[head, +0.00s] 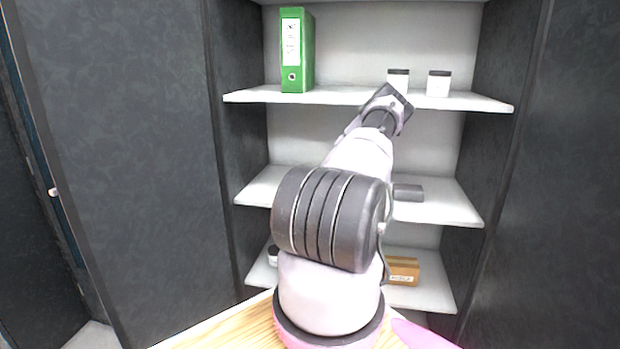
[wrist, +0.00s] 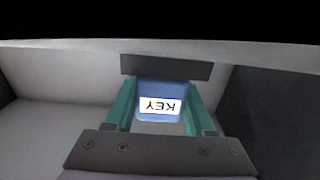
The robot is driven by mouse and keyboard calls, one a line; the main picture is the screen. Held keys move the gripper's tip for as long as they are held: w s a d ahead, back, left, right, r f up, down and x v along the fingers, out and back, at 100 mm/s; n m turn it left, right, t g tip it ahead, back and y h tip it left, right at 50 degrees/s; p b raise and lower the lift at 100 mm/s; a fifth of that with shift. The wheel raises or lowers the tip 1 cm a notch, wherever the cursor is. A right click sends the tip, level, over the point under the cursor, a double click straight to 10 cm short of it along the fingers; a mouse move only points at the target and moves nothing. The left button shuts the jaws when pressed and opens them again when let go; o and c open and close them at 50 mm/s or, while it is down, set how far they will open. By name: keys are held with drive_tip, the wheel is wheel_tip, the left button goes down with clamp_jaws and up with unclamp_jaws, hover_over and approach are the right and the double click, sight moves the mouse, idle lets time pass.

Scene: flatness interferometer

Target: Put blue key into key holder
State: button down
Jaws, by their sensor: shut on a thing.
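The blue key (wrist: 172,93) is a blue tag with a white label reading KEY, upside down in the wrist view. My gripper (wrist: 160,108) has its teal fingers on both sides of the blue key and is shut on it. In the head view my gripper (head: 390,100) is at the end of the outstretched arm, in front of the upper shelf. The key cannot be made out in the head view. A dark grey bar (wrist: 166,67) lies just beyond the key in the wrist view; I cannot tell whether it is the key holder.
The open cabinet has an upper shelf (head: 340,95) with a green binder (head: 297,50) and two white jars with dark lids (head: 438,84). A dark grey box (head: 407,192) sits on the middle shelf, a cardboard box (head: 403,270) on the lower. Dark doors flank the shelves.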

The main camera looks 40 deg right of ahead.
drive_tip(key=shift+c, duration=0.9)
unclamp_jaws()
drive_tip(key=shift+s, duration=0.1)
drive_tip(key=v, duration=1)
drive_tip(key=shift+s+a, duration=0.25)
drive_tip(key=shift+a, duration=0.1)
drive_tip(key=v, duration=0.7)
drive_tip(key=shift+s+a, duration=0.25)
drive_tip(key=shift+s, duration=0.1)
